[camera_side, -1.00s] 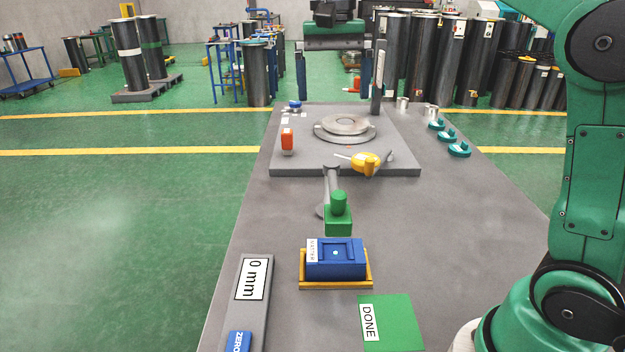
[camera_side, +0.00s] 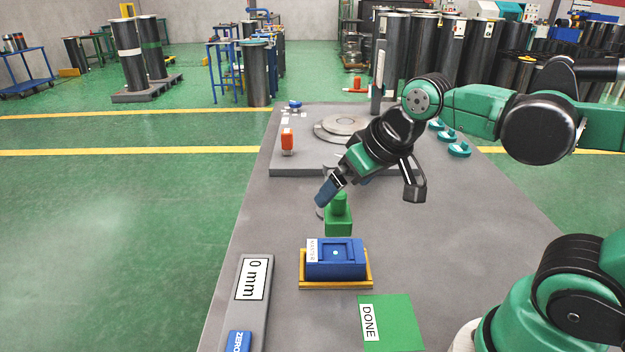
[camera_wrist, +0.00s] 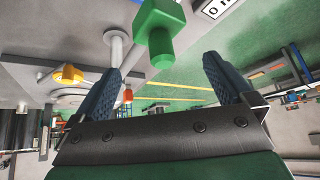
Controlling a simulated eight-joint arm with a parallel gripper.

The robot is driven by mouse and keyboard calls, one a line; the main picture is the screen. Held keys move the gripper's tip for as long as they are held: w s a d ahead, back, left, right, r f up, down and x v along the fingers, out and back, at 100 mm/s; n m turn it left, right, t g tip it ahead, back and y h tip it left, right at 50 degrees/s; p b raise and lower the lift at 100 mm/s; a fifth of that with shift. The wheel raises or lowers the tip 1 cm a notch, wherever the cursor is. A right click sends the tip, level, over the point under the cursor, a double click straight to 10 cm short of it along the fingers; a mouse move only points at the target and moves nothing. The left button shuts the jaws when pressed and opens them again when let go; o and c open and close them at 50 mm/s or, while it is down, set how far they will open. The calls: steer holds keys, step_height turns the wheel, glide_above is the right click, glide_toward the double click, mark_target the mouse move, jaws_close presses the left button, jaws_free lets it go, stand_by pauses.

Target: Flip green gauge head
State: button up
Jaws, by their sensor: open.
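The green gauge head (camera_side: 339,221), a square block with a rounder knob on top, stands upright on the grey bench behind the blue block. My gripper (camera_side: 323,193) is tilted down just behind and above it, its blue fingers near the knob. In the wrist view the gauge head (camera_wrist: 159,22) shows at the top, beyond the gap between the fingers of my gripper (camera_wrist: 162,85). The fingers are wide apart with nothing between them. From the side, one finger hides the other.
A blue block labelled MASTER (camera_side: 336,259) sits in a yellow tray (camera_side: 336,285). A green DONE pad (camera_side: 395,322) lies front right, a 0 mm plate (camera_side: 251,281) front left. A raised grey plate (camera_side: 290,170) with a round disc and an orange piece (camera_side: 287,139) is behind.

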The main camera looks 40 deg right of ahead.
steer(key=shift+s+a+f+n+t, duration=0.1)
steer(key=shift+s+f+n+t, duration=0.15)
steer(key=shift+f, duration=0.35)
steer(key=shift+s+a+f+n+t, duration=0.15)
steer(key=shift+s+f, duration=0.15)
steer(key=shift+f, duration=0.25)
steer(key=shift+d, duration=0.1)
